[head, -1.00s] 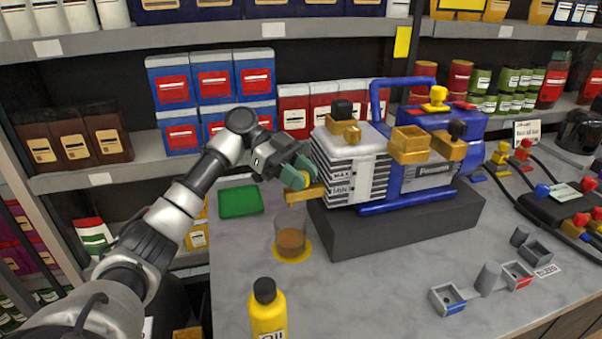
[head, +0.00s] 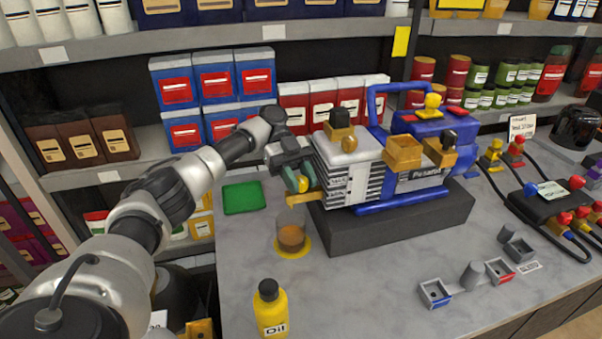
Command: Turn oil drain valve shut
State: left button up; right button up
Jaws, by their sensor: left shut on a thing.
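The vacuum pump (head: 352,176) stands on a dark block (head: 400,225), with a grey finned body, a blue motor and a blue handle. The brass oil drain valve (head: 302,184) sticks out at the lower left of the body, above a brass spout (head: 305,200). My left gripper (head: 297,182) is shut on the valve, its green fingers on either side and partly hiding it. A glass (head: 291,232) with brown oil stands below the spout on a yellow disc. My right gripper is not in view.
A yellow oil bottle (head: 270,310) stands at the front. A green tray (head: 243,197) lies at the left of the grey counter. A black gauge manifold (head: 560,205) with hoses lies at the right. Small grey holders (head: 434,294) sit at the front right.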

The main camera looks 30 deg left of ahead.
pick_arm(q)
jog(key=shift+r, duration=0.1)
dwell(0.3)
jog(key=o, duration=0.9)
jog(key=shift+o, duration=0.2)
